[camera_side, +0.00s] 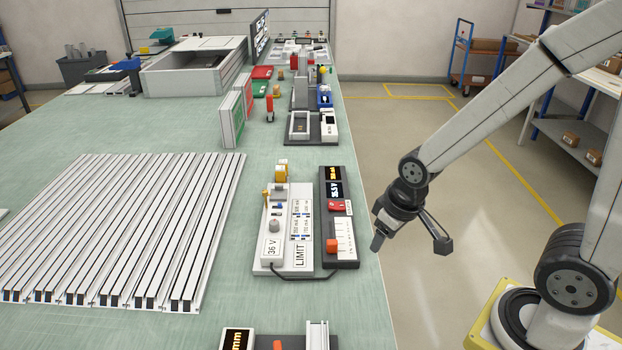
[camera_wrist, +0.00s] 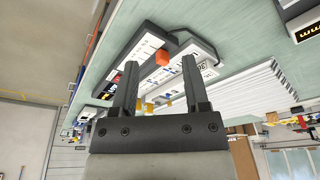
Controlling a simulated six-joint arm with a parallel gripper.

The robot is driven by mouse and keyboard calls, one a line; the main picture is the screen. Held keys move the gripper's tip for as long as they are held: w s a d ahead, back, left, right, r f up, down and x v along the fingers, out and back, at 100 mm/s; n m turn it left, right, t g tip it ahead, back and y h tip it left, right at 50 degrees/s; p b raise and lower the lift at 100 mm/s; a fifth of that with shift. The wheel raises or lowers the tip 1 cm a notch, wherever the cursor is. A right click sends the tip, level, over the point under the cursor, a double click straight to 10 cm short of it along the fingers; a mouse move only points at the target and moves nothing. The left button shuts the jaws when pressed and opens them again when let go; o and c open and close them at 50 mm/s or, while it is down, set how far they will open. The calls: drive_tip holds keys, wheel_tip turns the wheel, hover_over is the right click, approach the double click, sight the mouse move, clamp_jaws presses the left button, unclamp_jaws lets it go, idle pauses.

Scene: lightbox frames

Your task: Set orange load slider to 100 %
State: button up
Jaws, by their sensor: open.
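The orange load slider (camera_side: 332,246) is a small block near the front end of a dark panel with a white scale strip (camera_side: 345,235). The scale's markings are too small to read. In the wrist view the orange slider (camera_wrist: 162,58) shows between and beyond my two fingers. My gripper (camera_side: 377,242) is open and empty. In the side view it hangs to the right of the panel, past the table edge, apart from the slider.
A white unit marked "36 V" and "LIMIT" (camera_side: 285,240) stands left of the panel, with a cable at its front. A red switch (camera_side: 338,206) and lit displays (camera_side: 334,182) sit behind the slider. Ribbed profiles (camera_side: 120,230) cover the table's left. Free floor lies at right.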

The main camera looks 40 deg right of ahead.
drive_tip(key=shift+o, duration=0.4)
drive_tip(key=n+g, duration=0.3)
drive_tip(key=n, duration=0.6)
hover_over(332, 241)
wheel_tip(332, 241, down, 4)
drive_tip(key=shift+r, duration=0.1)
drive_tip(key=shift+f, duration=3.95)
clamp_jaws()
